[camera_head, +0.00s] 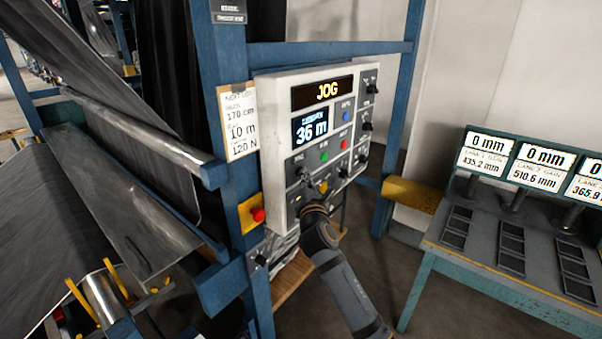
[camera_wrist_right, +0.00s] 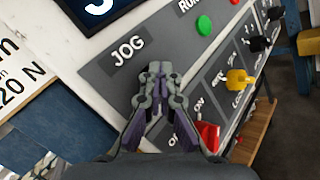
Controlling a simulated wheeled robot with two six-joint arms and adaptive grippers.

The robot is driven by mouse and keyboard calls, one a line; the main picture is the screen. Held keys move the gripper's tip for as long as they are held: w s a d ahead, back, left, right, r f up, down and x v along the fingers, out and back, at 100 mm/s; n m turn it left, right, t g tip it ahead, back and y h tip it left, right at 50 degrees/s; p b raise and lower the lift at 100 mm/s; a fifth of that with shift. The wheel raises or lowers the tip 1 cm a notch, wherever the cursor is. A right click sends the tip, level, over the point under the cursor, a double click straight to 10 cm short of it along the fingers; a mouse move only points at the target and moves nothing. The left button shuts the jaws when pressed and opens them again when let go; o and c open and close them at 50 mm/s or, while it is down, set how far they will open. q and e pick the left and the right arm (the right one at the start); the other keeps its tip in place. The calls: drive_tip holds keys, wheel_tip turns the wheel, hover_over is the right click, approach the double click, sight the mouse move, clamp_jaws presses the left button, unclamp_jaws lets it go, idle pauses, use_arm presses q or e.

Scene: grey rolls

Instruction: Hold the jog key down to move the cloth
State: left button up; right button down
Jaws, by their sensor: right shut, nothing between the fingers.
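The control panel (camera_head: 284,165) is a pale box on a blue frame. Its top display (camera_head: 322,92) reads JOG in yellow, and the screen (camera_head: 310,126) below reads 36 m. My right gripper (camera_head: 317,188) is at the lower left of the panel face. In the wrist view its shut, empty fingers (camera_wrist_right: 155,70) point at the panel just below the JOG label (camera_wrist_right: 128,50). The jog key is hidden behind the fingertips; I cannot tell contact from the picture alone. Grey cloth (camera_head: 135,207) runs over the machine at left. My left gripper is not in view.
A green button (camera_wrist_right: 204,25), yellow knob (camera_wrist_right: 239,78) and red switch (camera_wrist_right: 208,135) sit close to my fingers. A red stop button (camera_head: 257,215) is on a yellow box left of the panel. A bench (camera_head: 446,247) with displays stands at right.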

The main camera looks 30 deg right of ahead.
idle(0.6)
drive_tip(key=shift+s+d, duration=0.35)
drive_tip(key=shift+s, duration=0.4)
drive_tip(key=s, duration=0.1)
drive_tip(key=s+d, duration=0.1)
drive_tip(key=s, duration=0.1)
drive_tip(key=s+d+p, duration=0.1)
drive_tip(key=shift+s, duration=0.3)
